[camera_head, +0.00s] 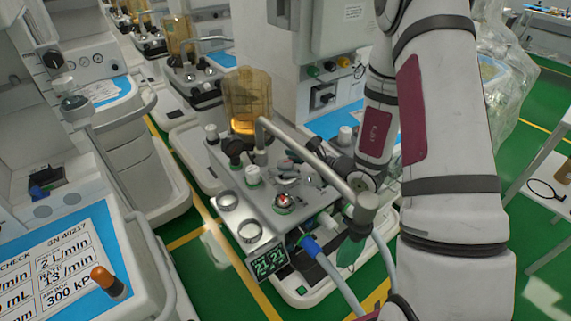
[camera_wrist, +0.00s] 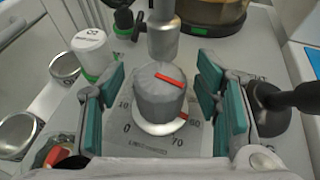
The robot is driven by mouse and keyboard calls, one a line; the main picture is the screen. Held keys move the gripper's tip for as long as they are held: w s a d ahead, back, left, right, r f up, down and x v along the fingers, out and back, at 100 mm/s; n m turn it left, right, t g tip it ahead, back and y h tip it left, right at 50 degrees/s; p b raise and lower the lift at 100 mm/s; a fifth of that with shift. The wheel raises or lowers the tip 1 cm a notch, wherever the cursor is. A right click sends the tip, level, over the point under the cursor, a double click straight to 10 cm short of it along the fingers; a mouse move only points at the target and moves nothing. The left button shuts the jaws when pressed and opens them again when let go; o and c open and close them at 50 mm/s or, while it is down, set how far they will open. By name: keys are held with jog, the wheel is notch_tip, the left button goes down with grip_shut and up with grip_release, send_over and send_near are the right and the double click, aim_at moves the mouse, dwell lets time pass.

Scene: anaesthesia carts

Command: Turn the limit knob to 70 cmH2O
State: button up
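The limit knob (camera_wrist: 157,100) is a grey faceted knob in the middle of the wrist view, on a white base. A red line runs across its top to the right edge, and a red mark shows low on its right side, close to the printed 60. The scale plate (camera_wrist: 151,146) reads 0 and 10 at left, 60 and 70 at right. My gripper (camera_wrist: 160,92) is open, with teal pads on the left and right of the knob. A gap shows on both sides. In the head view I cannot make out the knob clearly.
A metal post (camera_wrist: 162,32) stands right behind the knob. A white knob (camera_wrist: 90,48) is at left, a black part (camera_wrist: 270,108) at right, and a red knob (camera_wrist: 56,156) at lower left. The amber canister (camera_head: 247,98) and metal tube (camera_head: 312,160) are close by.

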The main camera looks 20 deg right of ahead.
jog(key=shift+s, duration=0.1)
jog(key=v, duration=1.2)
jog(key=shift+f, duration=0.1)
